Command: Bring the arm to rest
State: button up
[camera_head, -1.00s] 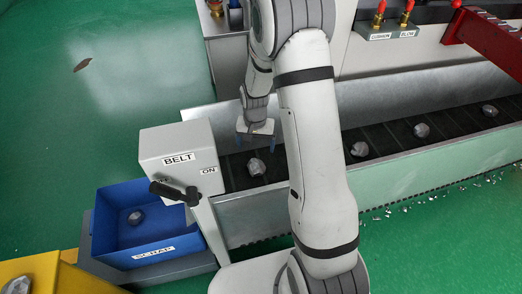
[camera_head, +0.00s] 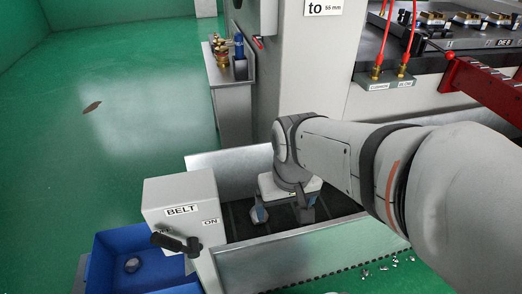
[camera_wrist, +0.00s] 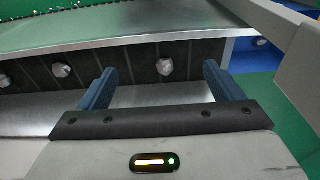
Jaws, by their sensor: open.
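My gripper (camera_head: 284,210) hangs over the dark conveyor belt (camera_head: 240,222), its jaws open. In the wrist view its two blue fingers (camera_wrist: 160,75) stand wide apart with nothing held. A crumpled foil lump (camera_head: 259,214) lies on the belt beside the gripper. In the wrist view one lump (camera_wrist: 165,67) shows on the belt between the fingers in the picture, apart from both, and another lump (camera_wrist: 61,70) lies further left. My arm covers the right part of the belt in the head view.
A control box (camera_head: 180,192) marked BELT, with a black lever, stands at the belt's left end. A blue bin (camera_head: 105,245) holding one lump (camera_head: 132,265) is left of it. A grey cabinet (camera_head: 232,110) and a tall machine stand behind.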

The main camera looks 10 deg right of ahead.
jog(key=shift+s, duration=0.15)
jog(key=s+d+r+n+h+p, duration=0.1)
jog(key=d+r+n+p, duration=0.1)
jog(key=r+p, duration=0.5)
jog(key=s+d+r+n+h+p, duration=0.1)
jog(key=d+r+p, duration=0.2)
jog(key=r+p, duration=0.35)
jog(key=w+a+r+m+t+y+p, duration=0.1)
jog(key=w+a+r+m+y+p, duration=0.1)
jog(key=a+r+p, duration=0.2)
notch_tip(320, 180, up, 3)
jog(key=shift+a+r+m+p, duration=0.1)
jog(key=shift+a+m+p, duration=0.3)
jog(key=shift+p, duration=0.05)
jog(key=shift+a+f, duration=0.1)
jog(key=shift+f, duration=0.1)
jog(key=shift+c, duration=0.4)
